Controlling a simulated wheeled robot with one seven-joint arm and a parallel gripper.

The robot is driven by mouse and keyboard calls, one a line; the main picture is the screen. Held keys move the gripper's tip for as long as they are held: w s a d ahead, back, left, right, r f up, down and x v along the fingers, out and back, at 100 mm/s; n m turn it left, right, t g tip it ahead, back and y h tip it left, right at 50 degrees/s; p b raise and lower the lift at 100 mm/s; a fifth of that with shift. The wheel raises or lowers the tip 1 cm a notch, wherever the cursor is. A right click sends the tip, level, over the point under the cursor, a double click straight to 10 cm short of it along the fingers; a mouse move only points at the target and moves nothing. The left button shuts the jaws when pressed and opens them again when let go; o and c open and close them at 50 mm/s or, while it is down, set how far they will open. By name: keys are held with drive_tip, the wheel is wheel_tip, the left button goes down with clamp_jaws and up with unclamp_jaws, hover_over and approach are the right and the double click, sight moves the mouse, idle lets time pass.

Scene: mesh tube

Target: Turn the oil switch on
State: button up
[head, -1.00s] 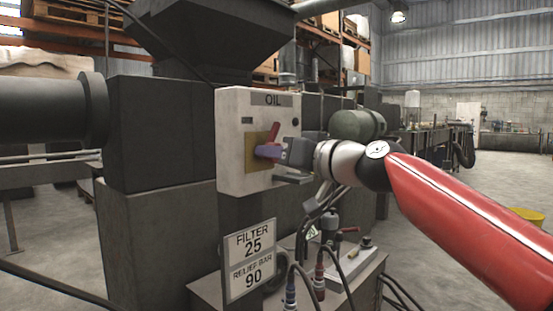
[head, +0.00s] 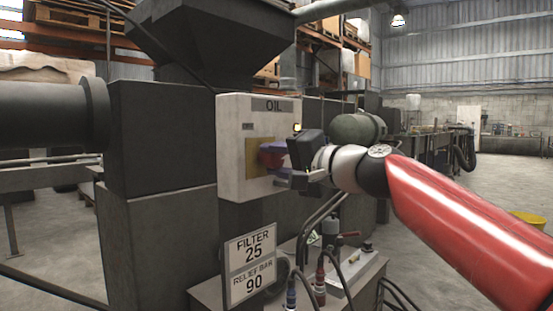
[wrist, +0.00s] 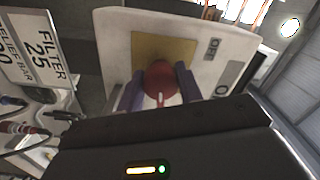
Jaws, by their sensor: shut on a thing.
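The oil switch box (head: 232,165) is a white case marked OIL on the dark machine. Its red handle (wrist: 158,76) sits in front of a yellow plate (head: 252,150). In the wrist view the handle lies between the two purple fingers of my gripper (wrist: 157,88), which is shut on it. In the head view my gripper (head: 270,154) reaches the plate from the right, rolled over, and its fingers hide most of the handle.
A sign reading FILTER 25, RELIEF BAR 90 (head: 250,263) stands below the box. Hoses and fittings (head: 318,275) crowd the bench (head: 205,296) under my arm. A dark hopper (head: 205,40) is above. Open floor lies to the right.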

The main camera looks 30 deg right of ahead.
drive_tip(key=shift+f+m, duration=0.1)
drive_tip(key=shift+m, duration=0.7)
drive_tip(key=o, duration=1)
drive_tip(key=v, duration=0.7)
drive_tip(key=shift+s+d, duration=0.1)
drive_tip(key=shift+s, duration=0.3)
